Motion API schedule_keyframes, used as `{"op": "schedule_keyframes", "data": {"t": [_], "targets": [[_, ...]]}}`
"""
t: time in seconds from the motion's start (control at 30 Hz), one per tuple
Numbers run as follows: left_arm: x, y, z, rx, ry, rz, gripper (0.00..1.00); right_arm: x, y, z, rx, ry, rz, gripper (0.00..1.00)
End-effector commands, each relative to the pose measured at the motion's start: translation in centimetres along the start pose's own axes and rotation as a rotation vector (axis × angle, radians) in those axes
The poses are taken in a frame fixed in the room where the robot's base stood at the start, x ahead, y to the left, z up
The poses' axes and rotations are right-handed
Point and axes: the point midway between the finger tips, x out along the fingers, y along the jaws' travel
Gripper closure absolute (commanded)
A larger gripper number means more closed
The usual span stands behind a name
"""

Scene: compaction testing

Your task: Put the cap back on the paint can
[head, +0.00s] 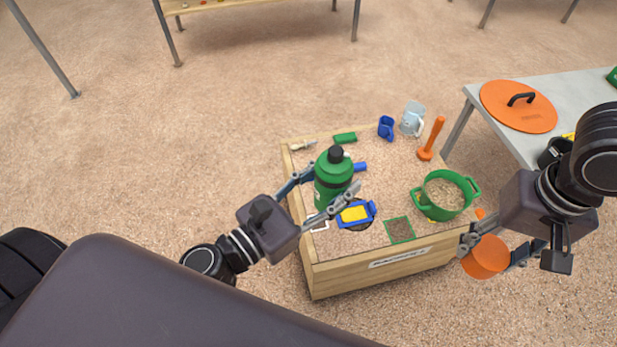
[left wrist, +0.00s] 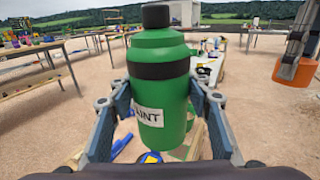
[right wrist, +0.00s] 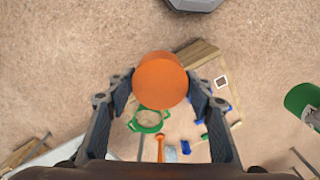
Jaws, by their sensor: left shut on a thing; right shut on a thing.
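The paint can (head: 333,181) is green with a black band and a black top, and carries a white label that shows in the left wrist view (left wrist: 150,116). My left gripper (head: 328,190) is shut around its body and holds it roughly upright over the sandbox. The cap (head: 486,257) is a plain orange cylinder. My right gripper (head: 497,250) is shut on it, off the box's front right corner, well apart from the can. The cap also shows between the fingers in the right wrist view (right wrist: 160,80). The can's black top is uncovered.
The wooden sandbox (head: 390,267) holds a green sieve pot (head: 443,194), an orange tamper (head: 431,139), a clear mug (head: 412,118), a blue cup (head: 386,127) and a blue-yellow item (head: 356,213). A grey table (head: 570,92) with an orange lid (head: 518,107) stands at right.

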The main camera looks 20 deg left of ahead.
Motion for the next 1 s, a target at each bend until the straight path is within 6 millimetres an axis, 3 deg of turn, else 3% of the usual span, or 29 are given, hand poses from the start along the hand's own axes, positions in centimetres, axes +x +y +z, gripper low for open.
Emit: {"op": "schedule_keyframes", "data": {"t": [0.4, 1.0], "targets": [[3.3, -2.6, 0.5, 0.000, -0.005, -0.190, 1.00, 0.0, 0.0, 0.0, 0.000, 0.000, 0.000, 0.65], [3.6, -2.9, 0.4, -0.002, -0.001, -0.211, 1.00, -0.3, -0.5, -0.4, 0.009, 0.000, -0.004, 0.65]]}}
